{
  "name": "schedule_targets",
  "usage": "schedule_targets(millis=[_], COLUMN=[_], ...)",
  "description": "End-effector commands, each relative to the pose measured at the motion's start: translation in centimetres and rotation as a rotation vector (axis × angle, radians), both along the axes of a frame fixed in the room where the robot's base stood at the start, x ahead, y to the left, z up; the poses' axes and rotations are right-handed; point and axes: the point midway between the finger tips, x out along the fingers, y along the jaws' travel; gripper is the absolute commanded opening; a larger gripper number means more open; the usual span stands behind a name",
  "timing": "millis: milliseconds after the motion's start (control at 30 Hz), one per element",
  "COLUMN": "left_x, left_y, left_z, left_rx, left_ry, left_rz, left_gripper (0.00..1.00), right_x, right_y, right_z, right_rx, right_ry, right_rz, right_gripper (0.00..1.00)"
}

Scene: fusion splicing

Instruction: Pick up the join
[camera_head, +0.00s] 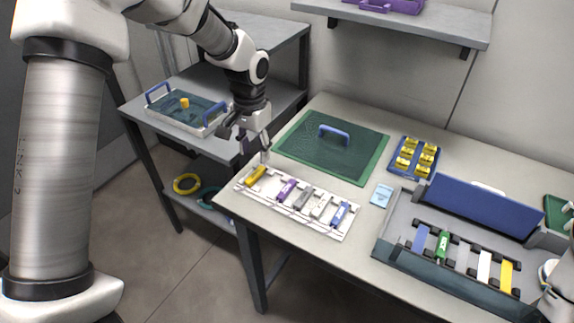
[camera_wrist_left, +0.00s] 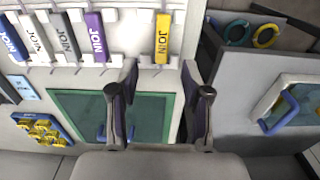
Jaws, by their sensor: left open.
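A white rack (camera_head: 270,207) near the table's left front holds a row of joins. The yellow join (camera_head: 255,175) is at its left end, then come a purple join (camera_head: 287,189), a grey join (camera_head: 304,197), a white join (camera_head: 321,206) and a blue join (camera_head: 340,213). My left gripper (camera_head: 254,148) is open and empty, above and just behind the yellow join. In the left wrist view, the yellow join (camera_wrist_left: 162,38) lies ahead of the gap between my fingertips (camera_wrist_left: 159,76), with JOIN lettering facing up.
A green mat (camera_head: 300,150) with a blue handle lies behind the rack. A splicing case (camera_head: 400,225) with coloured pieces stands at the right. Yellow parts sit in a blue tray (camera_head: 434,152). A lower side table holds a handled tray (camera_head: 165,117).

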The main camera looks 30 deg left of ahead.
Motion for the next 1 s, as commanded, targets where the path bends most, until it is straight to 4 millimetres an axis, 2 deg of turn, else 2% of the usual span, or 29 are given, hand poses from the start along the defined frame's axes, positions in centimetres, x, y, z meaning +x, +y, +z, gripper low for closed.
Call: schedule_targets(millis=[267,500,733,767,800,867,900,1000], left_x=[-0.1,0.0,0.0,0.0,0.0,0.0,0.0,0.0], left_y=[0.2,0.5,0.5,0.5,0.5,0.5,0.5,0.5], left_z=[-3.1,-7.1,-7.5,-7.5,-7.5,-7.5,-7.5,-7.5], left_rx=[0.000,0.000,0.000,0.000,0.000,0.000,0.000,0.000], left_ry=[0.005,0.005,0.002,0.002,0.002,0.002,0.002,0.002], left_rz=[0.000,0.001,0.001,0.001,0.001,0.001,0.001,0.000], left_gripper=[0.48,0.48,0.48,0.41,0.27,0.05,0.00,0.00], right_x=[-0.1,-0.1,-0.1,-0.1,-0.1,-0.1,-0.1,-0.1], right_y=[0.0,0.0,0.0,0.0,0.0,0.0,0.0,0.0], right_z=[-0.1,-0.1,0.0,0.0,0.0,-0.1,-0.1,-0.1], right_rx=[0.000,0.000,0.000,0.000,0.000,0.000,0.000,0.000], right_ry=[0.002,0.001,0.001,0.002,0.002,0.002,0.002,0.001], right_rz=[0.000,0.000,0.000,0.000,0.000,0.000,0.000,0.000], right_gripper=[0.40,0.40,0.40,0.40,0.40,0.40,0.40,0.40])
